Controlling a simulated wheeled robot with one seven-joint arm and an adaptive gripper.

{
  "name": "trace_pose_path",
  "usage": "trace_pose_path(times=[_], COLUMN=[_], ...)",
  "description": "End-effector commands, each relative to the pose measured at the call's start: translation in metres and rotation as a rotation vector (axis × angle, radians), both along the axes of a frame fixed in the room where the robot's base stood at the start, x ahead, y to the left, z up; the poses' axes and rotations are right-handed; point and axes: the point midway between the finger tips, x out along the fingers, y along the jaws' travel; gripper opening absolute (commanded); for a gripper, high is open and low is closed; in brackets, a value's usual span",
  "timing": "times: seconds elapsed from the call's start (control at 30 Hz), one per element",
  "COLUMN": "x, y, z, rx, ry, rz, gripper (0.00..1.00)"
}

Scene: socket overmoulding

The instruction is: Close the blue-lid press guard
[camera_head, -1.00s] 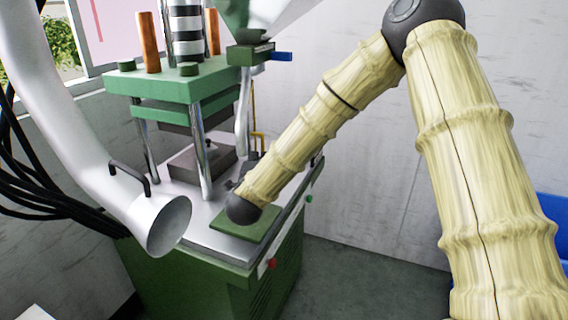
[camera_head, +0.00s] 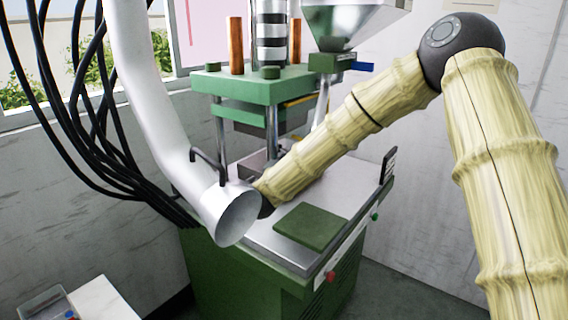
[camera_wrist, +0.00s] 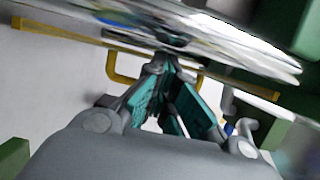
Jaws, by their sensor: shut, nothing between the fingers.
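The green press (camera_head: 250,88) stands ahead in the head view, with a blue lever or lid part (camera_head: 365,67) beside its hopper. A short yellow edge (camera_head: 305,100), likely part of the guard, shows beside the press head. In the wrist view a glossy panel with a yellow frame bar (camera_wrist: 75,36) crosses the top, and a yellow handle (camera_wrist: 113,68) hangs below it. My gripper (camera_wrist: 168,62) is shut and empty, its teal-padded fingers reaching up close under the panel. Contact cannot be told. The head view hides my gripper behind the duct and my forearm.
A white duct (camera_head: 150,100) with a flared mouth hangs left of my forearm, close to it. A green plate (camera_head: 311,227) lies on the press bed. Black cables (camera_head: 85,130) hang at left. A small white table (camera_head: 100,305) is at lower left.

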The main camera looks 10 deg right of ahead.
Motion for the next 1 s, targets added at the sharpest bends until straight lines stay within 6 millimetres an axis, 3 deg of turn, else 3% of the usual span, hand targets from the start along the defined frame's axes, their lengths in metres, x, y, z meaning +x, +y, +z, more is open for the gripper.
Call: trace_pose_path(times=[0.53,1.0], x=[0.004,0.000], y=[-0.002,-0.007], z=[0.012,0.087], rx=[0.001,0.001], ry=[-0.013,-0.018], rz=[-0.002,-0.009], gripper=[0.00,0.00])
